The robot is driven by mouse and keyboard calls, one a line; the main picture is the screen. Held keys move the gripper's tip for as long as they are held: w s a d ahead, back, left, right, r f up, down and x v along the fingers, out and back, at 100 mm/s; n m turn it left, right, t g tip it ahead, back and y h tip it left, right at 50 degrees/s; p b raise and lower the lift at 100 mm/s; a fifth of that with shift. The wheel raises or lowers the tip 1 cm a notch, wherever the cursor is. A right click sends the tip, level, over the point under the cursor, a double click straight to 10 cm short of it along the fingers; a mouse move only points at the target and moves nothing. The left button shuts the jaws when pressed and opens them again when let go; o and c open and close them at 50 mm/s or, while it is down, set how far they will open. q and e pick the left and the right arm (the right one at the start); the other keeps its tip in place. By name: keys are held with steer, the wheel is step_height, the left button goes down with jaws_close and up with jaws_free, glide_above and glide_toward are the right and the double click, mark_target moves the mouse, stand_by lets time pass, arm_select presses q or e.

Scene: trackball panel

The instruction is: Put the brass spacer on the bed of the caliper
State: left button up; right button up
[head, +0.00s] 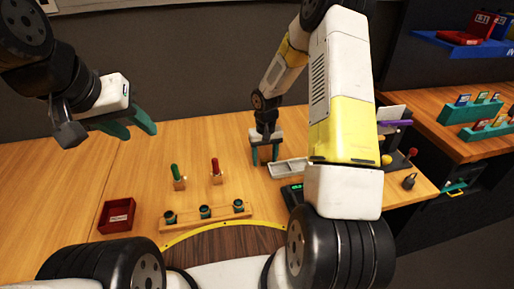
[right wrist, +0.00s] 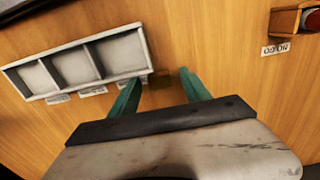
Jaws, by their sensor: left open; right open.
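My left gripper (head: 129,128) is open, empty and raised at the left.
The grey three-compartment tray (right wrist: 140,51) is close to my right gripper. Green-handled (head: 175,171) and red-handled (head: 215,166) tools stand in wooden blocks. A wooden rack (head: 238,211) holds three dark rings. A red bin (head: 105,227) stands at left. The table's far left is clear.

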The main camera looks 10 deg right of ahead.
steer(key=shift+c, duration=0.3)
jaws_close()
steer(key=shift+r, duration=0.1)
